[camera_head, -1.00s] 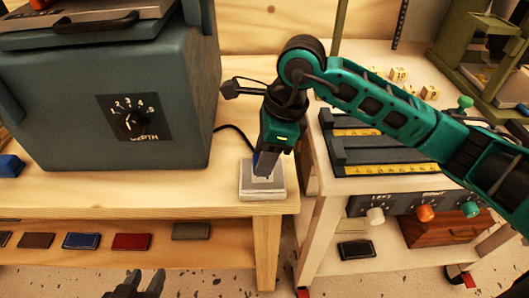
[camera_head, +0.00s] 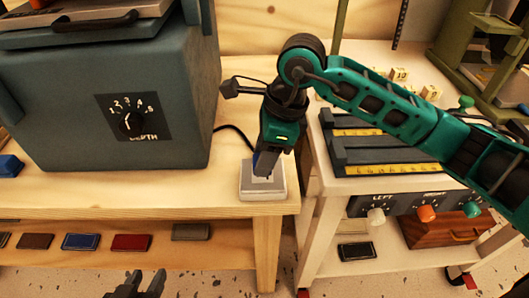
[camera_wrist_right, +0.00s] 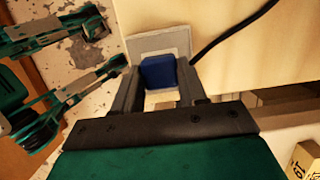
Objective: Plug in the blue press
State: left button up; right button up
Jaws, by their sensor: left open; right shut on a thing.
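The blue press (camera_head: 110,80) is a large grey-blue machine with a depth dial, at the left of the wooden bench. A white socket box (camera_head: 262,191) sits at the bench's front right corner; it also shows in the wrist view (camera_wrist_right: 180,42). My right gripper (camera_head: 265,165) points down over the socket box, shut on a blue plug (camera_wrist_right: 158,72). The plug is at the box's face; how deep it sits is hidden. A black cord (camera_head: 235,133) runs from behind the press towards the plug. My left gripper (camera_head: 137,285) is open and empty, low in front of the bench.
Several flat coloured pads, including a red one (camera_head: 131,243), lie on the bench's lower shelf. A white cart (camera_head: 320,185) with dark rails and coloured knobs stands close at the right. A green press (camera_head: 480,50) stands at the back right.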

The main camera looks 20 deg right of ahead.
jog(key=shift+f+b, duration=0.55)
jog(key=shift+f, duration=0.05)
jog(key=o, duration=1.1)
jog(key=p+v, duration=0.2)
jog(key=v, duration=1.1)
jog(key=shift+s, duration=0.15)
